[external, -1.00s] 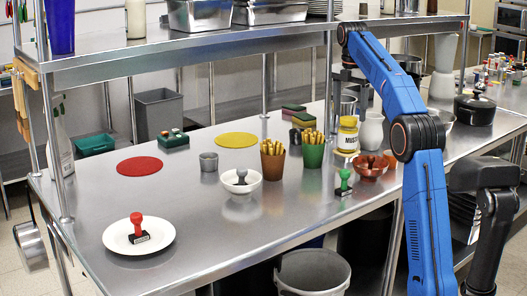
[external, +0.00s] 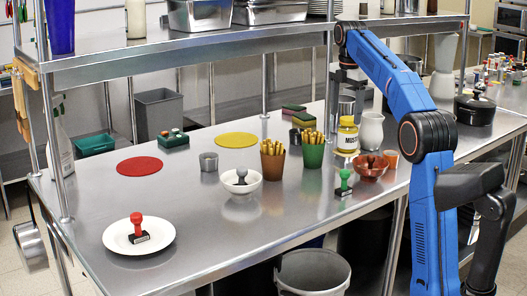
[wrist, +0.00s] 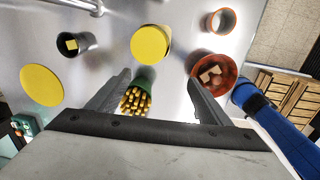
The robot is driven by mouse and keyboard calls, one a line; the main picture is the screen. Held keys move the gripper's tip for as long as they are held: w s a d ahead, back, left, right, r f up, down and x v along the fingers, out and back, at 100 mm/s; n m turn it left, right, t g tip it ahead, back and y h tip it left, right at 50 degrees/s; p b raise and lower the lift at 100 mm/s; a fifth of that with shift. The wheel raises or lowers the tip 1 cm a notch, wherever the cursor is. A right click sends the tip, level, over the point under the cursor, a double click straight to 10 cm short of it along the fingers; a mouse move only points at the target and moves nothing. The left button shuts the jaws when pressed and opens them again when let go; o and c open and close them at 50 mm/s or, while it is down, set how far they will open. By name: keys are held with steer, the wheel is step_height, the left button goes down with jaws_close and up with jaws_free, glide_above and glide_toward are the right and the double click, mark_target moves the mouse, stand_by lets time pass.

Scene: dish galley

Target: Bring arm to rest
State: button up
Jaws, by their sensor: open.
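My arm reaches in from the right, over the back of the steel counter (external: 230,215). My gripper (external: 349,80) hangs above the counter behind the mustard jar (external: 347,137), near the shelf edge. In the wrist view my gripper (wrist: 158,85) has its two fingers spread apart, with nothing held between them. Below them show the green cup of fries (wrist: 136,98), the jar's yellow lid (wrist: 150,43) and the red-brown bowl (wrist: 226,68) with a wooden-looking thing in it.
The overhead shelf (external: 230,45) and its posts stand close to my arm. A white plate (external: 115,240) with a red stamp lies front left. The front middle counter is clear.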

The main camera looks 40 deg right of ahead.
steer(key=s+a+f+m+t, duration=0.1)
steer(key=s+a+f+m, duration=0.35)
steer(key=s+a, duration=0.5)
steer(key=s+a+f+m+t, duration=0.1)
steer(key=s+a+f+m, duration=0.3)
steer(key=s+a, duration=0.6)
steer(key=s+a+f+m+t, duration=0.1)
steer(key=s+f+m, duration=0.3)
steer(key=s+f, duration=0.6)
steer(key=s+a+f+m+t, duration=0.1)
steer(key=s+a+f+m, duration=0.3)
steer(key=s+f, duration=0.6)
steer(key=shift+s+a+f+m, duration=0.15)
steer(key=shift+a+f+m, duration=0.15)
steer(key=shift+f+m, duration=0.45)
